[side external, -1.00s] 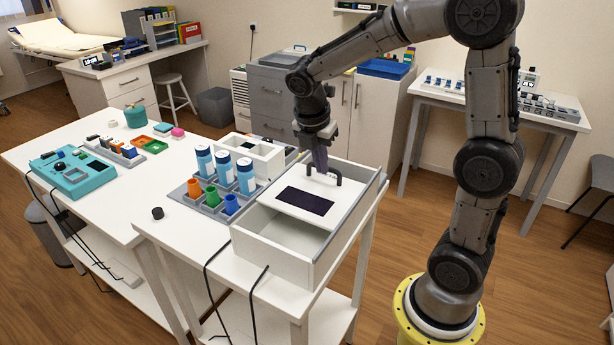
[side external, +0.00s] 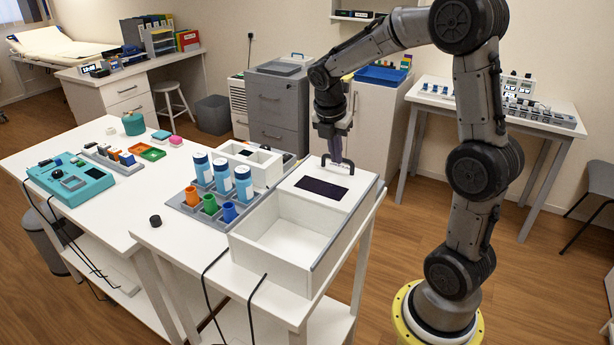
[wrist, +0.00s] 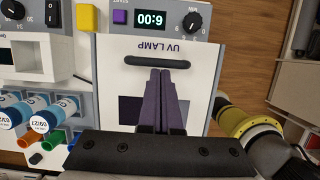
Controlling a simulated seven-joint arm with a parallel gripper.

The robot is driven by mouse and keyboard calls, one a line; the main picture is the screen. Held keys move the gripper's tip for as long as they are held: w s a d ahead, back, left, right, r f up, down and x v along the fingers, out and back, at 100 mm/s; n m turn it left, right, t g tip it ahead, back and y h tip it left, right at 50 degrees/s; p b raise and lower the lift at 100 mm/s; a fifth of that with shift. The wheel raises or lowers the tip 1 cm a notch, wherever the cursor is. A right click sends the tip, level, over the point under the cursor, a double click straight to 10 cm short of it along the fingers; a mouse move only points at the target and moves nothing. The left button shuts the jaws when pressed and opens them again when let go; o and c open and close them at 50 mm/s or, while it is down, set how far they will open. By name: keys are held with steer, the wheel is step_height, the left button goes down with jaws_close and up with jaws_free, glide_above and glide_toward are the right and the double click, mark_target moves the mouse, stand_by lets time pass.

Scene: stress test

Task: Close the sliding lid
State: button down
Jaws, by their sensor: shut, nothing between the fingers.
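The sliding lid (side external: 349,197) is a white panel with a dark window (side external: 322,188) and a dark bar handle. It covers the far part of a white box (side external: 272,262); the near part is open and looks empty. In the wrist view the lid (wrist: 107,80) reads "UV LAMP", and its handle (wrist: 157,62) lies crosswise just beyond the fingertips. My gripper (side external: 337,160) points down at the handle, fingers shut with nothing between them. In the wrist view my gripper (wrist: 163,73) is on the window side of the handle, at or almost touching it. Contact is unclear.
A grey rack of blue-and-white bottles (side external: 222,176) and coloured cups (side external: 209,204) stands left of the box. A panel with a timer display (wrist: 150,18) and knob lies beyond the lid. A black cap (side external: 155,221) lies at left.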

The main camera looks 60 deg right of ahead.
mark_target(327, 183)
steer(key=a, duration=0.2)
steer(key=a+r, duration=0.1)
steer(key=a, duration=0.1)
steer(key=shift+a+r, duration=0.1)
steer(key=shift+r, duration=0.05)
steer(key=s+a+r+t, duration=0.1)
steer(key=s+a+r, duration=0.15)
steer(key=r, duration=0.35)
steer(key=s+a+r, duration=0.1)
steer(key=a+r, duration=0.2)
steer(key=r, duration=0.3)
steer(key=s+a+f+m+t+y, duration=0.1)
steer(key=s+a+f+m, duration=0.3)
steer(key=m, duration=0.5)
steer(key=s+a+f+m+t+y, duration=0.2)
steer(key=s+a+f+m+t, duration=0.1)
steer(key=s+a+m, duration=0.3)
steer(key=shift+s+f+m+t, duration=0.3)
steer(key=shift+s+f+m, duration=0.25)
steer(key=shift+s+m, duration=0.75)
steer(key=shift+w, duration=0.2)
